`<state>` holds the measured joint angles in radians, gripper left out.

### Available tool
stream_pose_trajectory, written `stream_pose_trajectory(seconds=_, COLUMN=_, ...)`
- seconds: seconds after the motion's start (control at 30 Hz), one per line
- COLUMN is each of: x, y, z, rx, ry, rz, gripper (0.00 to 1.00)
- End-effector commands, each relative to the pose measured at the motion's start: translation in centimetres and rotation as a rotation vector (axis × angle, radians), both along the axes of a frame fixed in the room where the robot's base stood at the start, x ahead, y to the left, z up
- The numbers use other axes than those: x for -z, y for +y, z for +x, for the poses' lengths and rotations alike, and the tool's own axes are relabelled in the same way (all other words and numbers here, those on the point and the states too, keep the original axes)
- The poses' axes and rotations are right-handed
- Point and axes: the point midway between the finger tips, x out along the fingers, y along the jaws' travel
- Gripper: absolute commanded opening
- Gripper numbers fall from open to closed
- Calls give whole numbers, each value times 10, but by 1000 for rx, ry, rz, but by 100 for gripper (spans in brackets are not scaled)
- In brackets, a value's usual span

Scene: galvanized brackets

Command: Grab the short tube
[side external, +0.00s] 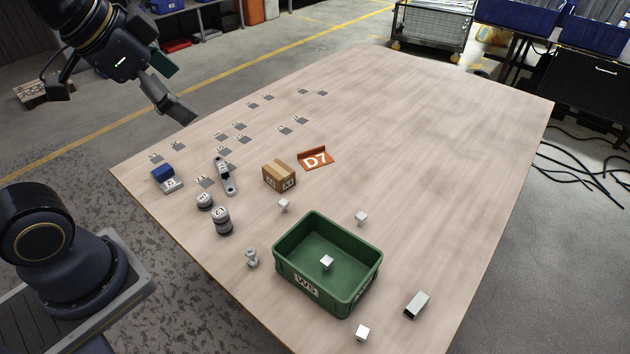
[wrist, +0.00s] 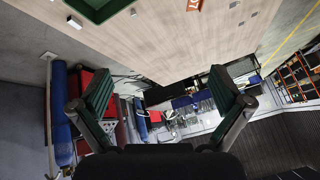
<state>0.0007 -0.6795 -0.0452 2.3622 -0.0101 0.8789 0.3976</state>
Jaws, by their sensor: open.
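A short grey metal tube (side external: 416,305), square in section with a dark open end, lies on the table to the right of the green bin in the side view. A small pale piece (wrist: 74,22) near the green bin's edge in the wrist view may be this tube; it is too small to be sure. My gripper (wrist: 160,92) is open and empty, its two fingers spread wide. In the side view it is raised at the upper left, beyond the table's left edge and far from the tube.
A green bin (side external: 312,222) stands at the table's front with a white cube (side external: 326,262) inside. Several white cubes lie around it. The table's far right is clear.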

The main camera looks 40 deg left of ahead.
Motion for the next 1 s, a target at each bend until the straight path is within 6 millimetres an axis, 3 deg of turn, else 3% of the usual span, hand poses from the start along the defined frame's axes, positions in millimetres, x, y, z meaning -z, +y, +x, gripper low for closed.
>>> stream_pose_trajectory(seconds=0.03, x=13, y=7, z=-17, rx=-93, ry=9, rz=-59, gripper=100)
stream_pose_trajectory(seconds=0.1, x=31, y=12, z=-30, rx=-206, ry=49, rz=-127, gripper=100)
stream_pose_trajectory(seconds=0.2, x=45, y=13, z=-37, rx=-311, ry=90, rz=-181, gripper=100)
stream_pose_trajectory(seconds=0.43, x=44, y=13, z=-36, rx=-382, ry=89, rz=-223, gripper=99)
stream_pose_trajectory(seconds=0.53, x=43, y=13, z=-36, rx=-380, ry=88, rz=-222, gripper=89)
stream_pose_trajectory(seconds=0.57, x=43, y=13, z=-36, rx=-380, ry=88, rz=-222, gripper=91)
stream_pose_trajectory(seconds=0.87, x=43, y=12, z=-36, rx=-378, ry=88, rz=-220, gripper=60)
stream_pose_trajectory(seconds=1.0, x=43, y=12, z=-36, rx=-378, ry=88, rz=-220, gripper=60)
